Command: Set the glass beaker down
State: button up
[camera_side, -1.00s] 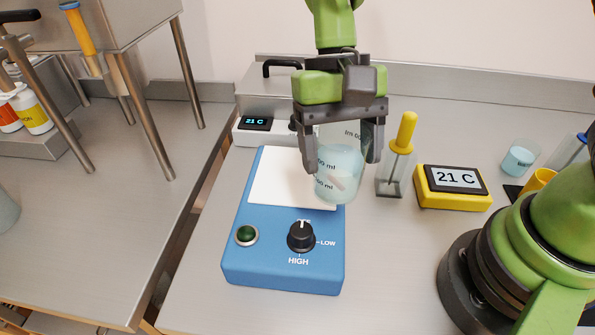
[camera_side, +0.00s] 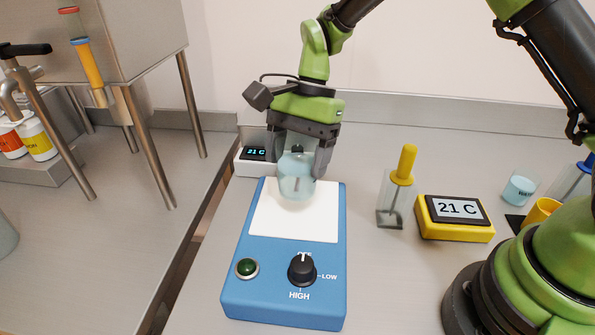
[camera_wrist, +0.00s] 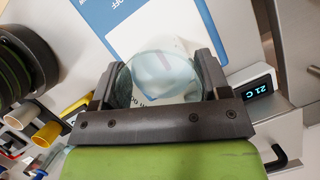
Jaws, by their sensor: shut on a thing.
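The glass beaker (camera_side: 296,180) holds pale blue liquid and stands upright between the fingers of my gripper (camera_side: 304,160). My gripper is shut on it. In the side view the beaker is over the back part of the white plate of the blue hot plate (camera_side: 283,284); I cannot tell whether its base touches the plate. In the wrist view the beaker (camera_wrist: 160,75) sits between both fingers (camera_wrist: 158,85), with the hot plate's white top and blue body beyond it.
A white unit reading 21 C (camera_side: 255,155) is close behind the hot plate. A small beaker (camera_side: 519,189) is farther right.

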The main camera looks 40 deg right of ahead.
aim_at(297, 172)
jog(key=shift+f, duration=1.55)
jog(key=shift+f, duration=0.1)
jog(key=o, duration=1.1)
jog(key=shift+c, duration=0.2)
jog(key=s+d+r+n+t, duration=0.1)
jog(key=d+r, duration=0.2)
jog(key=r, duration=0.5)
jog(key=s+d+r+n+t, duration=0.1)
jog(key=d+r, duration=0.2)
jog(key=r, duration=0.6)
jog(key=s+d+r+n+t+h, duration=0.2)
jog(key=s+n+t, duration=0.4)
jog(key=s, duration=1.1)
jog(key=shift+s+d+r+n+t, duration=0.15)
jog(key=shift+d+r+n+t, duration=0.3)
jog(key=shift+n, duration=0.35)
